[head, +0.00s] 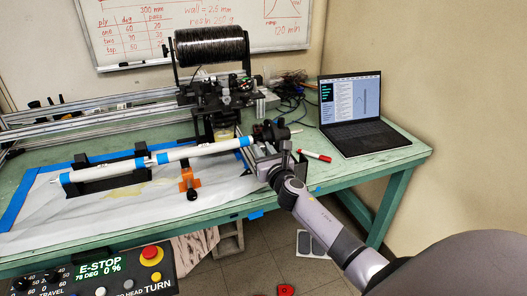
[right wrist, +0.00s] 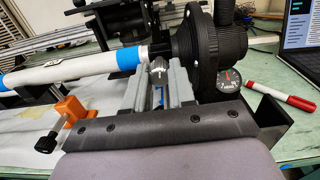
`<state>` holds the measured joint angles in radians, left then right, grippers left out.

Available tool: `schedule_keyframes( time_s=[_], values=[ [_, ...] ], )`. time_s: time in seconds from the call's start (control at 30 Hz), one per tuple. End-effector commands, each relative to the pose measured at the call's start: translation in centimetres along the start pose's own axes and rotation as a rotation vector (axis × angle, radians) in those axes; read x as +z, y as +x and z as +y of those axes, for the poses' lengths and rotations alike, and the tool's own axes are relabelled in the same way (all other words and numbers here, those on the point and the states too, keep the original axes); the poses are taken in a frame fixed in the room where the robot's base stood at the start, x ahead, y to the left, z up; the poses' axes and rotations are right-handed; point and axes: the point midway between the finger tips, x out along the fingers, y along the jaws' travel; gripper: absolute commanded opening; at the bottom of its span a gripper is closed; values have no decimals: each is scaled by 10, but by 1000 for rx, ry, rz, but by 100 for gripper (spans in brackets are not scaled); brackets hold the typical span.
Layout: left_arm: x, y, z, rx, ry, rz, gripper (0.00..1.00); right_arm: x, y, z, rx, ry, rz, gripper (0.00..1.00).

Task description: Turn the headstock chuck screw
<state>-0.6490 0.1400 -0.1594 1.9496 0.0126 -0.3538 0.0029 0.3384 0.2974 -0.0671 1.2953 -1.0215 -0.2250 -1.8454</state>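The headstock chuck (right wrist: 193,40) is a black round body at the right end of the white tube (right wrist: 72,72), which has blue tape bands. A small silvery knurled chuck screw (right wrist: 158,68) shows below the chuck in the right wrist view. My right gripper (right wrist: 159,74) has its two grey fingers on either side of this screw, with a narrow gap between them. I cannot tell whether the fingers press on it. In the head view my right gripper (head: 266,150) is at the headstock, and the screw is hidden there. My left gripper is not in view.
A dial gauge (right wrist: 230,80) sits close to the right of the fingers. An orange clamp (head: 188,180) stands under the tube. A red marker (head: 314,156) and a laptop (head: 358,112) lie to the right. A black spool (head: 212,48) stands behind.

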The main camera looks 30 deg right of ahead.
Motion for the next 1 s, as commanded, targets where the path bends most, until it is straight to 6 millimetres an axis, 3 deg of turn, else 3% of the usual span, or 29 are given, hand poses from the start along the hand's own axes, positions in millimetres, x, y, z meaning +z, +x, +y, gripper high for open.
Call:
schedule_keyframes(
  time_s=[0.47,1.0],
  values=[
    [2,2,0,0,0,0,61,0,0,0,1,93,-1,0],
    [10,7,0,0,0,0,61,-1,0,1,4,566,0,0]
  ],
)
